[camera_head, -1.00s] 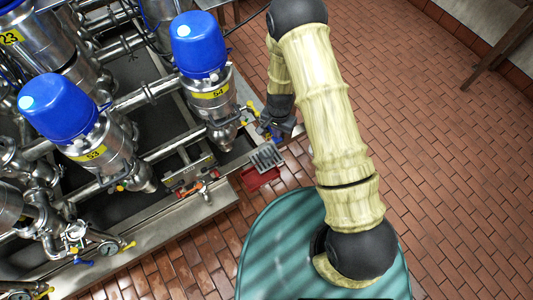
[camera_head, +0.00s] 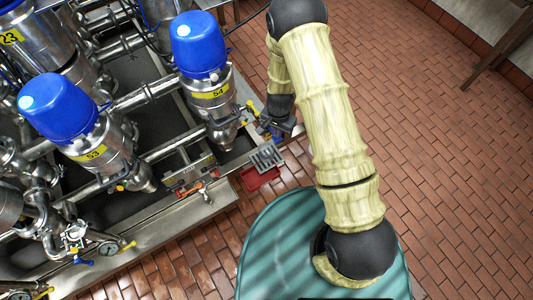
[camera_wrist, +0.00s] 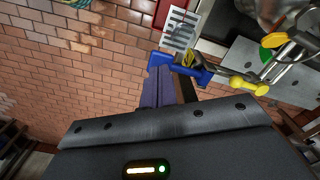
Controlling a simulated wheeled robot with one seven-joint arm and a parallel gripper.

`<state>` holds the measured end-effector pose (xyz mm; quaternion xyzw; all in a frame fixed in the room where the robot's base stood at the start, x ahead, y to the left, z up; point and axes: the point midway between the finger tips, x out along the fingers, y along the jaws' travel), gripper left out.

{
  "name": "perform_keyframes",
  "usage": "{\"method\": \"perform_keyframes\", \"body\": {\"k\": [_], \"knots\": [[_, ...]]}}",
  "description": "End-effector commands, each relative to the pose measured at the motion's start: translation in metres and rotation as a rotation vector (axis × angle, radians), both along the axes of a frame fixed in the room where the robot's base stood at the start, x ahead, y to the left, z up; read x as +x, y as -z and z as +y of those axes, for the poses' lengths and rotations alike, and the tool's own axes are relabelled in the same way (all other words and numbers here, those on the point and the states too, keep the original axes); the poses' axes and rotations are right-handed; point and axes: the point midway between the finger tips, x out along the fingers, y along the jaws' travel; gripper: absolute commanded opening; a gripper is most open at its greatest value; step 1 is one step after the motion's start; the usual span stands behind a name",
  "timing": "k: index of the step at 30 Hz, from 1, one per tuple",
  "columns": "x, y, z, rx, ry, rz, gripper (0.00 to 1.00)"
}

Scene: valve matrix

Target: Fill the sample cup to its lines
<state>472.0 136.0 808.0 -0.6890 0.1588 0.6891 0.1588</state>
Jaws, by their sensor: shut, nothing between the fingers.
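My gripper (camera_head: 274,127) is shut and empty in the head view, at the right end of the valve frame beside valve 54 (camera_head: 210,92). In the wrist view its dark fingers (camera_wrist: 160,75) are together, close to a blue lever (camera_wrist: 195,68); I cannot tell whether they touch it. A yellow handle (camera_wrist: 240,82) sits on the small metal sampling fitting (camera_wrist: 285,55) to the right. Yellow handles (camera_head: 248,112) also show beside valve 54 in the head view. I cannot make out the sample cup or its lines in either view.
A grey slotted grate (camera_head: 267,156) stands over a red tray (camera_head: 260,178) just below my gripper; the grate (camera_wrist: 180,28) also shows in the wrist view. Valve 53 (camera_head: 92,150) and several pipes crowd the left. The brick floor (camera_head: 440,150) at right is clear.

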Motion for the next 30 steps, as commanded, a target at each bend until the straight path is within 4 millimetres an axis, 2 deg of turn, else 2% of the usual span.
{"method": "perform_keyframes", "body": {"k": [28, 30], "knots": [[0.0, 0.035, 0.0, 0.0, 0.0, 0.0, 0.0], [0.0, 0.033, 0.0, 0.0, 0.0, 0.0, 0.0]]}}
